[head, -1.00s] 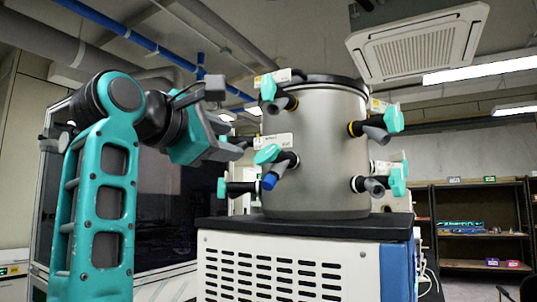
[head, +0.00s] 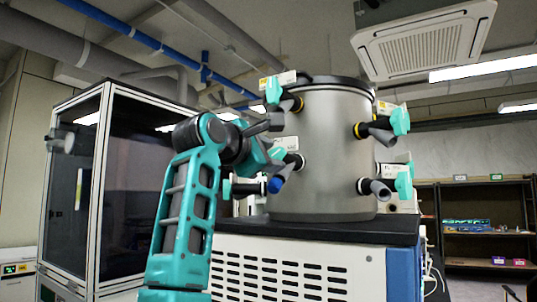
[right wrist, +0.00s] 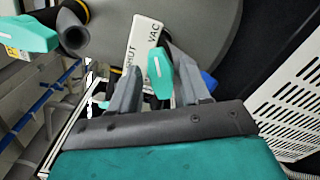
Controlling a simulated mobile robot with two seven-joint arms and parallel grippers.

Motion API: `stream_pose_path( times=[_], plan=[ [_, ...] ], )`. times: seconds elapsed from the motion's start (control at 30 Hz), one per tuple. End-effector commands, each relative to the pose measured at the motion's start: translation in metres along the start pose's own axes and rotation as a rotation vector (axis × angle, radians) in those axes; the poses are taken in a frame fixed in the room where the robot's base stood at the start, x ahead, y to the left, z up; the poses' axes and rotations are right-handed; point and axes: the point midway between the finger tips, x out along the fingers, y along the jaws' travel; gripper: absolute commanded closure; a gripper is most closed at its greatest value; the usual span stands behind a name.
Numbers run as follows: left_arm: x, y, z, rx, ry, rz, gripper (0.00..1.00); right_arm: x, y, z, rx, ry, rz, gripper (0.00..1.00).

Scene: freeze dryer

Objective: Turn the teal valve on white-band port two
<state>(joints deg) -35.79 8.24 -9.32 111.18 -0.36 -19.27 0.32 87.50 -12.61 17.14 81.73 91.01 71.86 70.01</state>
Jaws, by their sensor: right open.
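The steel drum (head: 325,165) carries several black ports with teal valve handles. The lower front port has a white band (head: 297,160), a blue-tipped outlet (head: 276,184) and a teal valve handle (right wrist: 159,74). My right gripper (head: 280,138) is open at this port, partly covering the handle in the head view. In the right wrist view the open jaws (right wrist: 157,58) have one finger on each side of the handle, with gaps visible. A label reading SHUT and VAC (right wrist: 141,42) lies behind it. Another white-band port (head: 363,186) with a teal handle (head: 403,185) is at lower right. My left gripper is not in view.
Yellow-band ports with teal handles sit at upper left (head: 273,90) and upper right (head: 400,121) of the drum. Another teal handle (head: 226,188) is at the drum's left. The drum stands on a black-topped white cabinet (head: 290,262). A glass-walled enclosure (head: 130,190) stands left.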

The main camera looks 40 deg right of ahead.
Motion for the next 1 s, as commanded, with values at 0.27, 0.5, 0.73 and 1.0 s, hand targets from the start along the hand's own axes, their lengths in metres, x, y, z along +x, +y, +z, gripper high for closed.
stream_pose_path(
  times=[0.27,0.5,0.73,1.0],
  plan=[
    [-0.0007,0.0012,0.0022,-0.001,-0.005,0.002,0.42,-0.0004,-0.0001,-0.0001,0.0,0.0,0.0,0.66],
    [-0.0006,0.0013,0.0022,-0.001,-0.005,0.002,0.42,-0.0005,-0.0001,-0.0001,0.0,0.0,0.0,0.89],
    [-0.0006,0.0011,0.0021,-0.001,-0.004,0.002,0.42,-0.0006,-0.0002,-0.0002,-0.001,0.0,-0.001,1.0],
    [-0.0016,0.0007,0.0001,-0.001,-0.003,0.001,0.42,-0.0007,0.0001,-0.0002,-0.033,0.001,-0.002,1.0]
  ],
)
